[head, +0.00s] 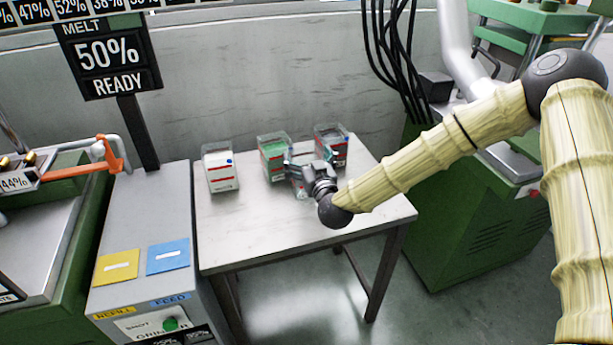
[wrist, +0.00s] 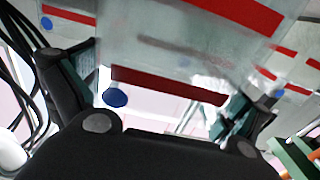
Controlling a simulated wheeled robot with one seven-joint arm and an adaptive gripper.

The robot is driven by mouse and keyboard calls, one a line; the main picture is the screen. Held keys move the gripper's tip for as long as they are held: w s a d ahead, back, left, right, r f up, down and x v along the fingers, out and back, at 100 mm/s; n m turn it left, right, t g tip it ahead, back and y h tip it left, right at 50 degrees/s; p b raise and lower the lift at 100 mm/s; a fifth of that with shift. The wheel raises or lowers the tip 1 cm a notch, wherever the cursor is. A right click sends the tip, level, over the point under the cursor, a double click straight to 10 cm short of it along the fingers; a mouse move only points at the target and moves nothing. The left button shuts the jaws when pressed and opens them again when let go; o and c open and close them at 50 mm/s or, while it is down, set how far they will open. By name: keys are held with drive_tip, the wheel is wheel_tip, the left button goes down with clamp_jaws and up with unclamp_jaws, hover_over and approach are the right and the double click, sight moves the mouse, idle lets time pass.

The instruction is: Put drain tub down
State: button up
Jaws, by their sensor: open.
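My gripper (head: 306,168) is low over the middle of the table. Its fingers are open, spread on either side of a clear tub with red stripes and a blue dot, which also shows in the wrist view (wrist: 180,60). The head view shows only part of that tub (head: 299,188), behind my gripper. It appears to stand on the table (head: 270,230). No readable label shows which tub is the drain tub. Whether the fingers touch the tub cannot be told.
Similar tubs stand nearby: one with white contents (head: 219,168) at left, one with green contents (head: 274,158) in the middle, and one with dark contents (head: 331,146) at back right. The table's front is clear. A grinder cabinet (head: 150,215) adjoins at left; a green machine (head: 455,220) stands right.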

drive_tip(key=shift+w, duration=0.1)
drive_tip(key=c, duration=1.4)
drive_tip(key=shift+o, duration=0.2)
drive_tip(key=shift+r, duration=0.1)
